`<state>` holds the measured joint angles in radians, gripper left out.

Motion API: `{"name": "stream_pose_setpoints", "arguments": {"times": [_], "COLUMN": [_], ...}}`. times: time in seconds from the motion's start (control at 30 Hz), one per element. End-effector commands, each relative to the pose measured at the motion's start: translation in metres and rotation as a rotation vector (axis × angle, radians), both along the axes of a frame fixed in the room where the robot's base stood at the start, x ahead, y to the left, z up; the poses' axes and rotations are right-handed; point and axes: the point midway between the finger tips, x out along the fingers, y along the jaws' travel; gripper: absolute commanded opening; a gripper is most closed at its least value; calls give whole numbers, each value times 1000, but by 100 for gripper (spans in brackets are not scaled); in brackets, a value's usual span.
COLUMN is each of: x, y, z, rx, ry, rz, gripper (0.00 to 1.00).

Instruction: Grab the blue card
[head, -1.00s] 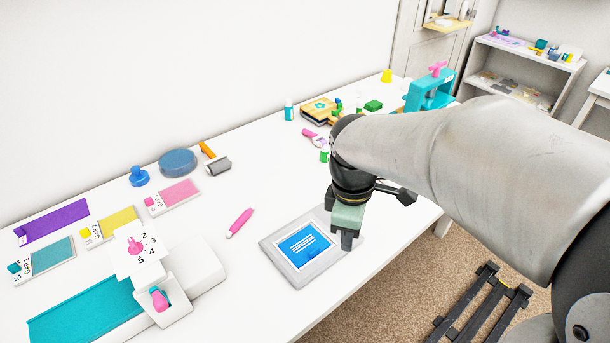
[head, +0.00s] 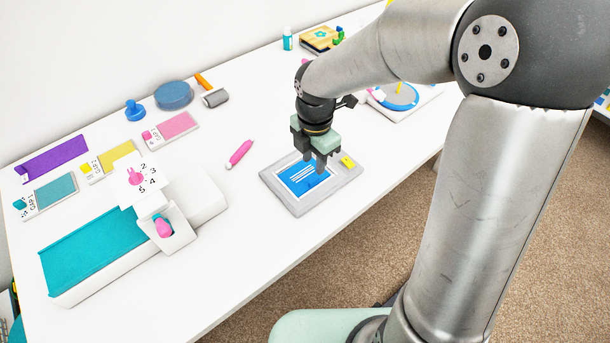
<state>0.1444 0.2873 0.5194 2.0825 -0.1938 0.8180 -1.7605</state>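The blue card (head: 299,182), with white lines and a pale border, lies flat on a grey tray (head: 302,208) near the table's front edge. My gripper (head: 315,164) points down over the card's upper right part. Its two dark fingers show close to the card and hide a bit of its right side. I cannot tell whether the fingertips touch the card, or whether they are apart or closed together.
A small yellow piece (head: 347,161) sits at the tray's right corner. A pink pen (head: 239,154) lies left of the tray. A white device with a teal bed (head: 95,252) stands at front left. A round blue-topped item (head: 401,95) is behind on the right.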

Motion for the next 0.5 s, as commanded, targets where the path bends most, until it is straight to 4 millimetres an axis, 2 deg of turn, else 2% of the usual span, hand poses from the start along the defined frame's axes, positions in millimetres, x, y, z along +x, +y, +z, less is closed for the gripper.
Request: {"name": "stream_pose_setpoints", "arguments": {"times": [0.1,0.27,0.5], "x": [-1,0,-1], "y": [0,-1,-2], "z": [-13,-22,-58], "rx": [0,0,0], "ry": [2,1,3], "rz": [-1,-1,-1], "gripper": [33,33,33]}}
